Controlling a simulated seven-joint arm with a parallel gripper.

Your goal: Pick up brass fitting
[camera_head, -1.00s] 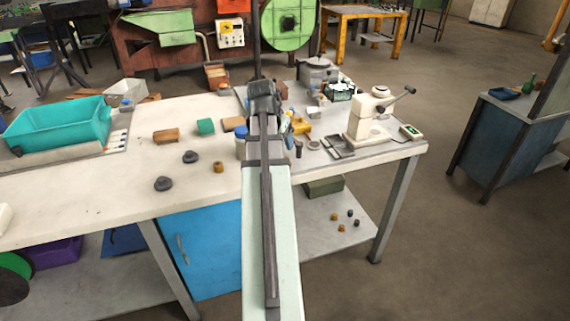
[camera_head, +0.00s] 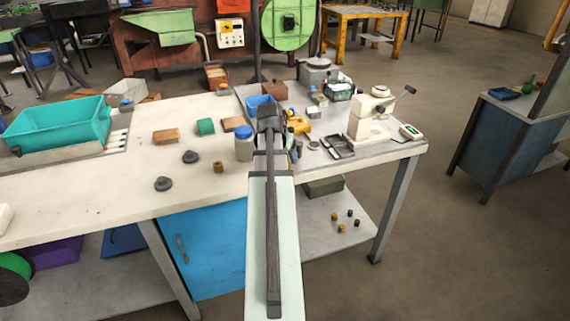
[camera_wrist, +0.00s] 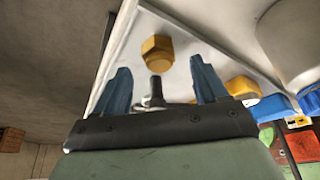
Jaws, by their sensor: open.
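In the wrist view a hex-shaped brass fitting (camera_wrist: 157,52) lies on a pale surface, just ahead of and between my two blue fingertips. My gripper (camera_wrist: 160,66) is open, with nothing between its fingers that I can see held. A dark upright peg-like piece (camera_wrist: 155,95) shows closer in, between the fingers. A second brass-coloured piece (camera_wrist: 243,86) lies to the right. In the head view my arm reaches over the workbench and its wrist hides the fingertips. A yellow-brass piece (camera_head: 299,125) shows just right of the wrist; I cannot tell whether it is the same fitting.
A blue-lidded jar (camera_head: 244,148) stands close left of my wrist, and a blue bin (camera_head: 258,104) behind it. A white press-like machine (camera_head: 372,118) and a small dark tray (camera_head: 338,145) are to the right. A teal tub (camera_head: 58,126) stands far left.

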